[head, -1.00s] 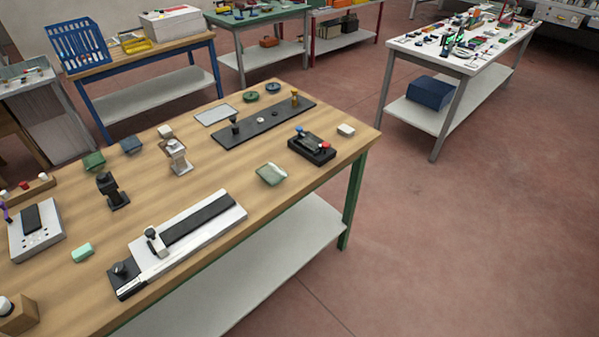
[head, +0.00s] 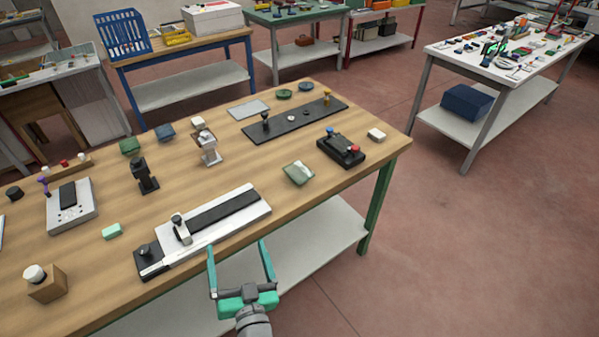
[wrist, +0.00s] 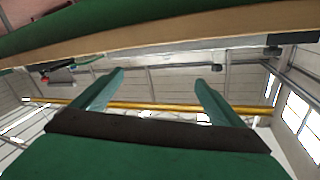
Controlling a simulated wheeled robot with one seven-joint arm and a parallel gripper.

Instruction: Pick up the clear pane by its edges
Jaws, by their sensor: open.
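A small pale, glassy square, which looks like the clear pane (head: 299,173), lies on a green pad near the front edge of the wooden bench (head: 340,188) in the head view. Its exact edges are hard to make out. My gripper (head: 238,246) is teal, open and empty. It is in front of the bench's near edge, left of and nearer than the pane. In the wrist view my two fingers (wrist: 159,78) stand apart with nothing between them. The pane cannot be made out in the wrist view.
A grey fixture with a black strip (head: 226,209) lies on the bench just beyond my gripper. The bench's edge (wrist: 190,32) crosses the top of the wrist view. Bare wood surrounds the pane.

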